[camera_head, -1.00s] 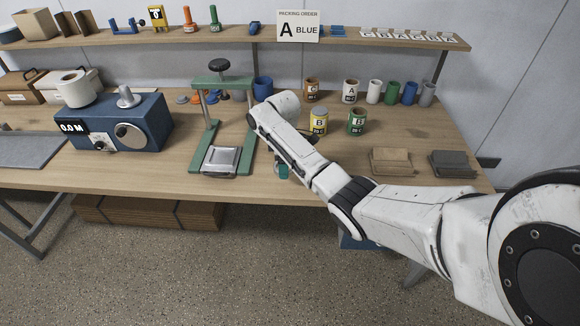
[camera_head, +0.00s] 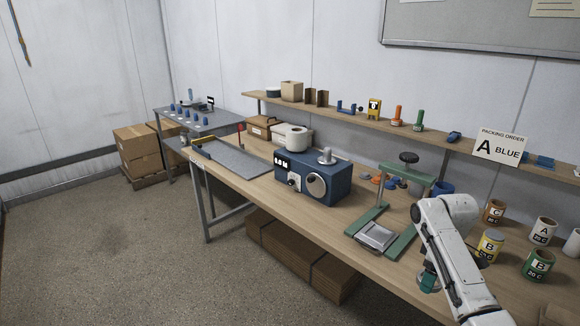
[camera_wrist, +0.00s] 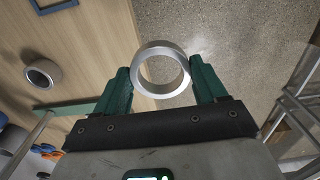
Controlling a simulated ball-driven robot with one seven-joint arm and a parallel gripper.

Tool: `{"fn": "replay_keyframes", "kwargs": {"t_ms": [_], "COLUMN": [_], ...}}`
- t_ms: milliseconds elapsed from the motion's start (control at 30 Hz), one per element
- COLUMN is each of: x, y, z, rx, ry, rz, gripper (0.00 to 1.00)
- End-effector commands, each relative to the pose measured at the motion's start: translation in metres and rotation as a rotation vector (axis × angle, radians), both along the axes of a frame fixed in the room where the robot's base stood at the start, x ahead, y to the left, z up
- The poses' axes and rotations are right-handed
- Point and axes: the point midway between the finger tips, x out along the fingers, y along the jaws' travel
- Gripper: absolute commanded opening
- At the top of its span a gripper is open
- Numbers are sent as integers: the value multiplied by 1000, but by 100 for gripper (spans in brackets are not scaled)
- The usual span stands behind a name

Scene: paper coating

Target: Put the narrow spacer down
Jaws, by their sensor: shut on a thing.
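The narrow spacer, a short silver metal ring (camera_wrist: 139,76), is held between the green fingers of my gripper (camera_wrist: 163,84) in the wrist view. Its open hole faces the camera, and bare speckled floor shows through and beyond it. In the head view my gripper (camera_head: 430,281) hangs by the bench's front edge, just right of the green press frame (camera_head: 406,243). There the spacer is too small or hidden to make out clearly.
The wooden bench (camera_head: 330,222) carries a blue machine (camera_head: 338,190) and a grey mat (camera_head: 238,163). Labelled cans, such as a yellow one (camera_head: 489,248) and a green one (camera_head: 537,266), stand right of my arm. Open floor (camera_head: 120,255) lies at the left.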

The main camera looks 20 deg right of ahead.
Motion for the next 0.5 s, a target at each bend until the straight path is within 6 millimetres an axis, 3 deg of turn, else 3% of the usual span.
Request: {"fn": "replay_keyframes", "kwargs": {"t_ms": [133, 233, 500], "x": [4, 9, 10], "y": [15, 43, 168], "z": [-10, -27, -91], "rx": [1, 2, -2], "ry": [1, 4, 6], "rz": [-5, -23, -135], "gripper": [42, 42, 42]}}
